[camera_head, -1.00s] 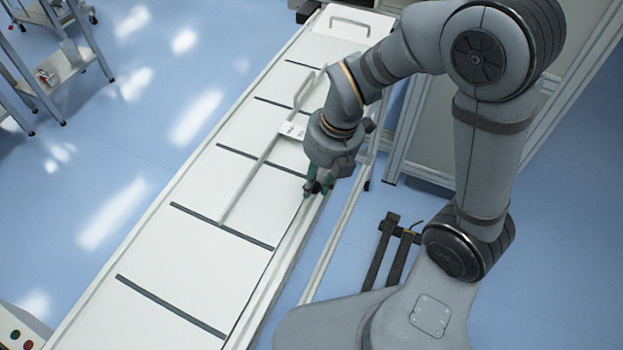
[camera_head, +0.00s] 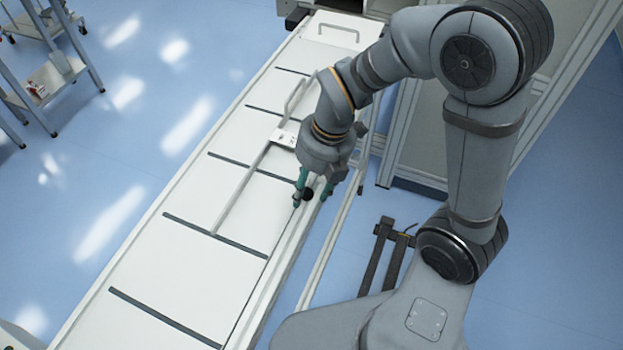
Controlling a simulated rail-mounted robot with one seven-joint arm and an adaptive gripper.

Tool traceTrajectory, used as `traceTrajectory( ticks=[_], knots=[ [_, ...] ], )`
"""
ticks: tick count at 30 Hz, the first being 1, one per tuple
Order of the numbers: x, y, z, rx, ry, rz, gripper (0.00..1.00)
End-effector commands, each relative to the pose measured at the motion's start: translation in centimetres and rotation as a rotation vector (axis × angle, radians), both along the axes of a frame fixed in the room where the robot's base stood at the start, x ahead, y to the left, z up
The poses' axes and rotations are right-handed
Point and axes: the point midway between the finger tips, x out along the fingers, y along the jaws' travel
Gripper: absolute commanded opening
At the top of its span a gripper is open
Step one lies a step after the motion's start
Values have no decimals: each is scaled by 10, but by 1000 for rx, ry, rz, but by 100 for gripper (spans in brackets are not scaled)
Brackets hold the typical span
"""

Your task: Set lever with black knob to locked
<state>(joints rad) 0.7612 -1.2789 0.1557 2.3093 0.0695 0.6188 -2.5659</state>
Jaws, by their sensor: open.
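The lever's black knob (camera_head: 308,193) shows as a small round dark shape at the right edge of the long white machine bed. My gripper (camera_head: 312,196) is open and points down, with its green fingers on either side of the knob. I cannot tell whether the fingers touch it. The lever's shaft is hidden by the gripper, and its position cannot be read.
The white bed (camera_head: 218,232) with dark cross slots runs from lower left to upper right. A raised rail frame with a handle (camera_head: 297,95) lies on it, left of my gripper. A shelf cart (camera_head: 55,75) stands on the blue floor at upper left.

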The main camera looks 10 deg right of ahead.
Motion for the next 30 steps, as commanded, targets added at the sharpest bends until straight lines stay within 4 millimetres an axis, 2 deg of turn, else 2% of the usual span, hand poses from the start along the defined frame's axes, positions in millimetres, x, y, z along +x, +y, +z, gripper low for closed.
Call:
traceTrajectory(
  ticks=[5, 12, 18, 23, 30],
  knots=[
    [0, -3, 23, 5, -7, -1, 43],
    [-4, -12, 74, 3, -10, -1, 43],
    [-7, -18, 105, 2, -6, -2, 43],
    [-8, -21, 115, 0, -5, 0, 43],
    [-9, -21, 117, 0, -2, 0, 43]
  ],
)
